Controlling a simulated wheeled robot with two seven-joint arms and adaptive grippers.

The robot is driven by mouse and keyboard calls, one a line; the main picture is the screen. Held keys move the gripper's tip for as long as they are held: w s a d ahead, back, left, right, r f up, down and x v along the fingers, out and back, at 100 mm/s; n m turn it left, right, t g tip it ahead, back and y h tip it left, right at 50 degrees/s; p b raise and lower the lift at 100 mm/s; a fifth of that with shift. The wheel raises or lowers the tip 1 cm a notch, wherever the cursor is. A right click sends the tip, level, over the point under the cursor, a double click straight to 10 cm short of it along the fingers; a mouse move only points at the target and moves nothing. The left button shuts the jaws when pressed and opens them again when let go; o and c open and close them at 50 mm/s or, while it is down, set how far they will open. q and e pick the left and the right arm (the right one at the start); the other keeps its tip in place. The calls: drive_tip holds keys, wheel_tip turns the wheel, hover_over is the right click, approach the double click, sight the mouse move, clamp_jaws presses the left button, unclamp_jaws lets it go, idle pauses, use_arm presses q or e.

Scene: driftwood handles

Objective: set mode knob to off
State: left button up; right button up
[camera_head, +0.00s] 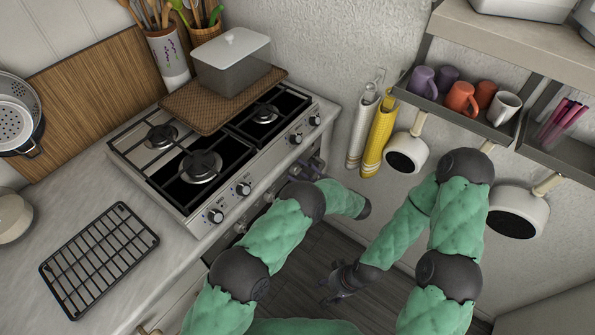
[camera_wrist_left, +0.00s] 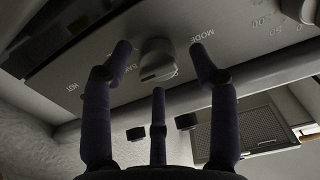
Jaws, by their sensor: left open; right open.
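In the head view my left gripper (camera_head: 306,166) is at the oven front below the hob, and the knob is not clearly visible. My right gripper (camera_head: 338,284) is open and empty, low over the floor.
The hob (camera_head: 200,165) has several black knobs along its front edge. A second dial with numbers (camera_wrist_left: 303,10) is at the wrist view's upper right. A towel (camera_head: 379,140), pans (camera_head: 406,152) and a mug shelf (camera_head: 455,108) are on the wall. Dark floor lies below.

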use_arm(q)
drive_tip(key=c, duration=1.1)
drive_tip(key=shift+c, duration=0.2)
drive_tip(key=shift+w+r, duration=0.1)
drive_tip(key=shift+r, duration=0.1)
